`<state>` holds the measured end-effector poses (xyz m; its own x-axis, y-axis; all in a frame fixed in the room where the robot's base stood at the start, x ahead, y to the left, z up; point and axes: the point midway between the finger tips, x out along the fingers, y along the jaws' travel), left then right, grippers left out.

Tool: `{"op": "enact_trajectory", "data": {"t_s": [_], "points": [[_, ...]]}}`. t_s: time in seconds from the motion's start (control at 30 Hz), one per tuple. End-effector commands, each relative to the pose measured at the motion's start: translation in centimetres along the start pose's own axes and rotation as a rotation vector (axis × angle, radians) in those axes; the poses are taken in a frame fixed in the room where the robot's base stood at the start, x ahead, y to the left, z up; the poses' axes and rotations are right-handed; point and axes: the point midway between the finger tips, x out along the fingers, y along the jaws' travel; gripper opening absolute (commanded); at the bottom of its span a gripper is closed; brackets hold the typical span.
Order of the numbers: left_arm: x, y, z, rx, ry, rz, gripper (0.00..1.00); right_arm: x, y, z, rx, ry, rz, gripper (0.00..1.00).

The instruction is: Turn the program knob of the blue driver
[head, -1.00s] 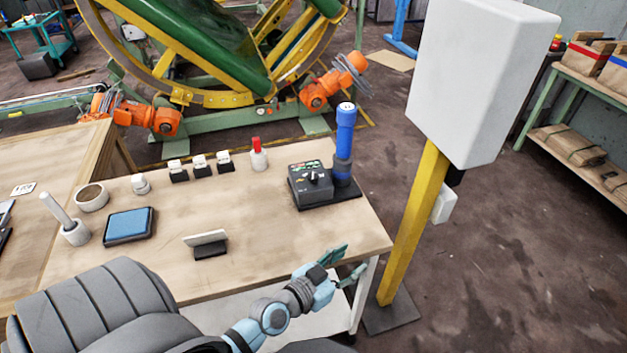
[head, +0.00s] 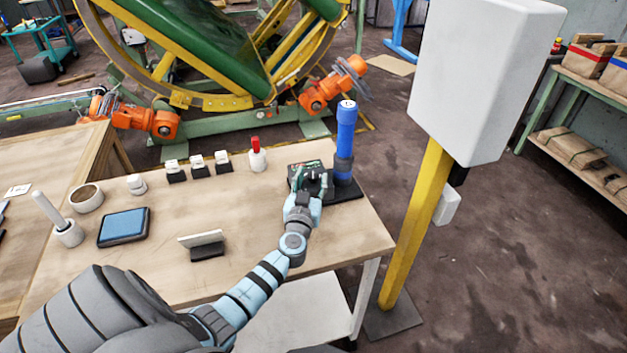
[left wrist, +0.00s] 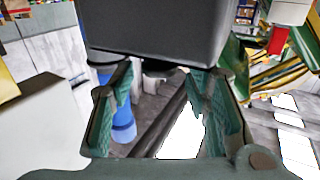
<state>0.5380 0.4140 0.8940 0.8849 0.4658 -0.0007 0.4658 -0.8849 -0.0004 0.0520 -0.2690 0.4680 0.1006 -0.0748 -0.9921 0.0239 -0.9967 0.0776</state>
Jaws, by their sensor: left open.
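The blue driver (head: 346,130) stands upright in its holder at the bench's right side. Beside it is its dark control box (head: 296,168), mostly covered by my left gripper (head: 310,176). That gripper is open, its fingertips at the box's top, around where the knob is. In the left wrist view, which looks upside down, the dark box (left wrist: 150,30) fills the top, and the dark knob (left wrist: 166,69) shows between the two green fingers (left wrist: 162,76). Whether the fingers touch the knob, I cannot tell. A blue part of the driver (left wrist: 123,125) shows beyond. My right gripper is out of view.
A blue pad (head: 124,226) and a small card stand (head: 207,250) lie nearer. A yellow post (head: 414,225) with a white cabinet (head: 485,80) stands right of the bench.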

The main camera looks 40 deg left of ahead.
Motion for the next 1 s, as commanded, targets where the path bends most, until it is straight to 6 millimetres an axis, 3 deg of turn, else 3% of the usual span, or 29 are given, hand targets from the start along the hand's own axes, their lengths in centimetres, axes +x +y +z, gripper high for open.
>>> {"op": "enact_trajectory", "data": {"t_s": [0.2, 0.47, 0.73, 1.0], "points": [[2.1, 0.0, 0.1, -0.001, 0.001, 0.000, 0.43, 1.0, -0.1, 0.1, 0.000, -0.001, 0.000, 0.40], [2.2, 0.0, 0.0, 0.000, 0.000, 0.001, 0.43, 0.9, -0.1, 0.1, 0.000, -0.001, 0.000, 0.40], [2.2, 0.0, 0.0, -0.001, 0.000, 0.000, 0.02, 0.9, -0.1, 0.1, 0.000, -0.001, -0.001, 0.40], [2.2, 0.1, 0.0, -0.002, -0.002, -0.019, 0.00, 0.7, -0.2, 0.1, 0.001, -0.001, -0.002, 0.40]]}}
